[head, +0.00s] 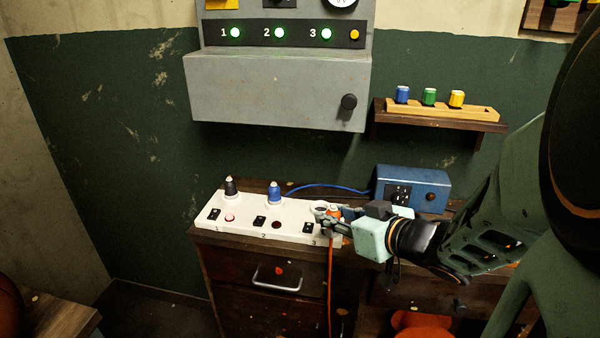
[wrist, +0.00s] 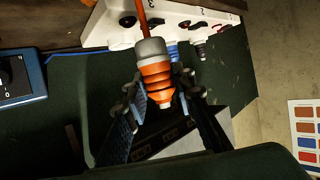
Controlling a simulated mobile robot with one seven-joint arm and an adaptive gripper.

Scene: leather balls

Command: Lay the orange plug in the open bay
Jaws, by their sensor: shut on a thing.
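The orange plug (wrist: 157,78), with a grey end and an orange cord, sits between the two fingers of my gripper (wrist: 158,92). In the head view my gripper (head: 328,216) is shut on the plug (head: 334,210) at the right end of the white socket strip (head: 258,231), by position 3. The fingers hide much of the plug there, and I cannot tell whether it touches the strip. The orange cord (head: 330,275) hangs down in front of the drawers. The grey wall cabinet's lower front (head: 270,88) looks shut. I cannot make out an open bay.
A black plug (head: 231,187) stands at position 1 and a blue plug (head: 274,192) at position 2. A blue box (head: 425,184) stands behind my wrist. A shelf (head: 440,118) with coloured pegs is above. Green lamps (head: 280,33) 1, 2, 3 are lit.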

